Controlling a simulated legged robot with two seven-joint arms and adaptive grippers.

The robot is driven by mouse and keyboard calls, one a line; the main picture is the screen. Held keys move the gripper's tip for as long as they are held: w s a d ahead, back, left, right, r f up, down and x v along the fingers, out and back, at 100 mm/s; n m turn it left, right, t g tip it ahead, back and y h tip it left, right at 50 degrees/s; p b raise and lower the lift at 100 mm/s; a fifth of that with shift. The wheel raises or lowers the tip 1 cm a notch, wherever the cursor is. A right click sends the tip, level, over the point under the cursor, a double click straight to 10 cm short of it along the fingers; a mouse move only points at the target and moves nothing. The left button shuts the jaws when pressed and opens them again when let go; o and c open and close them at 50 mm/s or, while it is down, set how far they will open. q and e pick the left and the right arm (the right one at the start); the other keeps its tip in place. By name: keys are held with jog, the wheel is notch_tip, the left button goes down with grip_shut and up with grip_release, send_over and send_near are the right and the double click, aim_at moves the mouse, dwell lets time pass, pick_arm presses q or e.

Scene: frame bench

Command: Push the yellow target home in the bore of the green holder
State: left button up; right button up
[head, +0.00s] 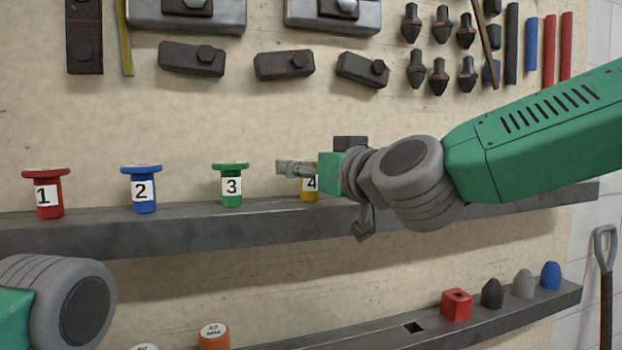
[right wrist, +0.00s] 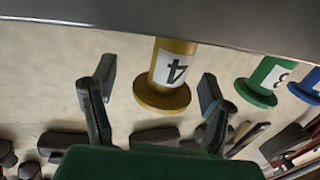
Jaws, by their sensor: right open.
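The yellow piece labelled 4 (head: 309,195) stands on the upper grey shelf, mostly hidden behind my right gripper (head: 290,168) in the head view. In the right wrist view, which is upside down, the yellow piece (right wrist: 176,65) shows its wide flange between the two open fingers of my right gripper (right wrist: 157,82). Gaps show on both sides, so the fingers appear not to touch it. A green flanged piece labelled 3 (head: 232,187) stands upright left of it and also shows in the wrist view (right wrist: 268,80). No bore shows in it. My left gripper is out of view.
Red piece 1 (head: 46,196) and blue piece 2 (head: 142,190) stand further left on the upper shelf (head: 170,232). The lower shelf holds a red block (head: 456,304), several rounded pegs and an orange can (head: 214,337). Tools hang on the board behind.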

jog(key=shift+s+a+r, duration=0.1)
jog(key=shift+s+a, duration=0.05)
jog(key=shift+a, duration=0.15)
jog(key=c, duration=1.3)
jog(key=shift+d, duration=0.2)
